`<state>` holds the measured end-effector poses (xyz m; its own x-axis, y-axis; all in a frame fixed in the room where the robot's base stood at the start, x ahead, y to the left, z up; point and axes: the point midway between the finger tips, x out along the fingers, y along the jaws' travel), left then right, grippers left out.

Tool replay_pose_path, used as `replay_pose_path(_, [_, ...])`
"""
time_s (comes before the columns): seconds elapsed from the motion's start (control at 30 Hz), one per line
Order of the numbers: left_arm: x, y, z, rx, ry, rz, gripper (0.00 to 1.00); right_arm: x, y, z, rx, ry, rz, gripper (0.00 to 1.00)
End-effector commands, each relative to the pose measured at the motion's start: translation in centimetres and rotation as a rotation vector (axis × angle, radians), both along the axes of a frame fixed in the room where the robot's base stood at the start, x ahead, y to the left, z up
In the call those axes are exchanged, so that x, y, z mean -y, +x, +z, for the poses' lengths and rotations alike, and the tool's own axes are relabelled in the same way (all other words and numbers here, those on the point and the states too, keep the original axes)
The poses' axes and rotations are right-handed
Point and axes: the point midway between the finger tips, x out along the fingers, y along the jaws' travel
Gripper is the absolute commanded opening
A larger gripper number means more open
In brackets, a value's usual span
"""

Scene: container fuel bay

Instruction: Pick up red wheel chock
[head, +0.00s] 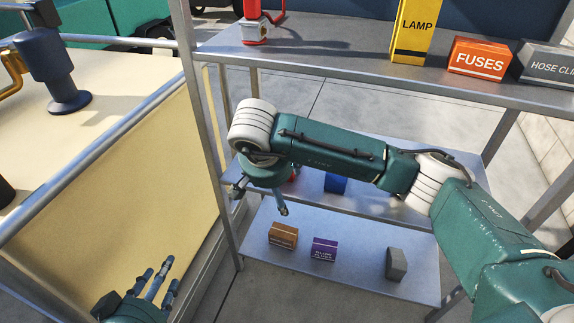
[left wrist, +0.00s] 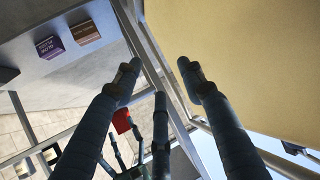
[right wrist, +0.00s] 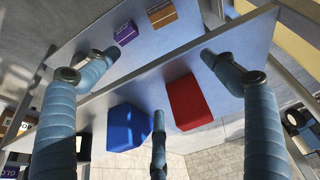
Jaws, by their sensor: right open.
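The red wheel chock (right wrist: 188,103) lies on the middle shelf (right wrist: 228,80), right of a blue block (right wrist: 128,128) in the right wrist view. In the head view only a sliver of the chock (head: 293,178) shows behind my right arm. It also shows in the left wrist view (left wrist: 122,121). My right gripper (head: 260,198) is open and empty at the left end of the middle shelf, its fingers spread around the chock's area in the right wrist view, apart from it. My left gripper (head: 161,274) is open and empty beside the cream panel, away from the shelves.
The lower shelf holds a brown box (head: 283,236), a purple box (head: 323,249) and a grey block (head: 396,264). The top shelf carries a yellow lamp box (head: 411,30) and an orange fuses box (head: 479,59). A metal post (head: 204,130) stands at the rack's left corner.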

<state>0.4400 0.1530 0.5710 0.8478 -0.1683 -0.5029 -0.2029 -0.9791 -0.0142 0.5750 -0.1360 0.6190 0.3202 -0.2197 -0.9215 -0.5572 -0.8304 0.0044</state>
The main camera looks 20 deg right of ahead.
Motion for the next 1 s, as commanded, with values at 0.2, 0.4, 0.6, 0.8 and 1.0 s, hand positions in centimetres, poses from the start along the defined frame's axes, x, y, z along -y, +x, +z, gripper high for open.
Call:
replay_pose_path(0.2, [0.8,1.7,2.5,0.123,-0.029,-0.009,0.40,2.2,3.3,-0.1,-0.001,0.004,-0.006,0.84])
replay_pose_path(0.4, [1.1,2.3,3.8,0.183,-0.043,-0.013,0.40,3.0,4.6,0.0,-0.002,0.006,-0.003,0.84])
replay_pose_path(0.6, [1.6,3.2,5.7,0.273,-0.065,-0.019,0.40,4.5,6.7,-0.1,-0.002,0.007,-0.008,0.84])
replay_pose_path(0.8, [2.3,4.1,9.1,0.422,-0.103,-0.029,0.40,5.9,8.8,-0.7,-0.006,0.008,-0.002,0.84])
replay_pose_path(1.0, [2.6,4.3,11.0,0.496,-0.121,-0.033,0.40,6.0,9.0,-1.1,-0.003,0.007,-0.003,0.84])
